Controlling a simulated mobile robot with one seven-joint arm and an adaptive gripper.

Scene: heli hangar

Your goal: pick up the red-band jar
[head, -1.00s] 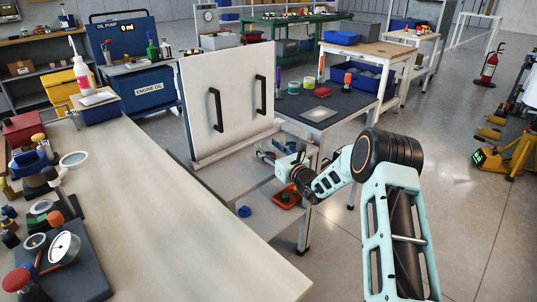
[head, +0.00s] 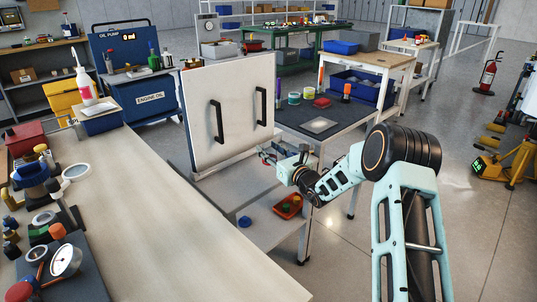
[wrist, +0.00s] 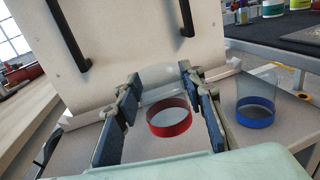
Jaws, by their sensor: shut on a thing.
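The red-band jar is a clear jar with a red band (wrist: 170,119) around it, in the middle of the wrist view. My gripper (wrist: 168,108) has one finger on each side of it and is shut on it. The jar looks upright, with the pale board behind it. In the head view my gripper (head: 268,154) is in front of the board, at its lower right; the jar is too small to make out there. A similar clear jar with a blue band (wrist: 256,112) stands to the right in the wrist view, apart from my fingers.
The upright white board (head: 232,100) with two black handles stands close behind my gripper. A dark-topped table (head: 345,117) with jars is at the right. A red tray (head: 279,211) and a blue object (head: 245,221) lie on a lower shelf. A long pale bench (head: 150,210) fills the left.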

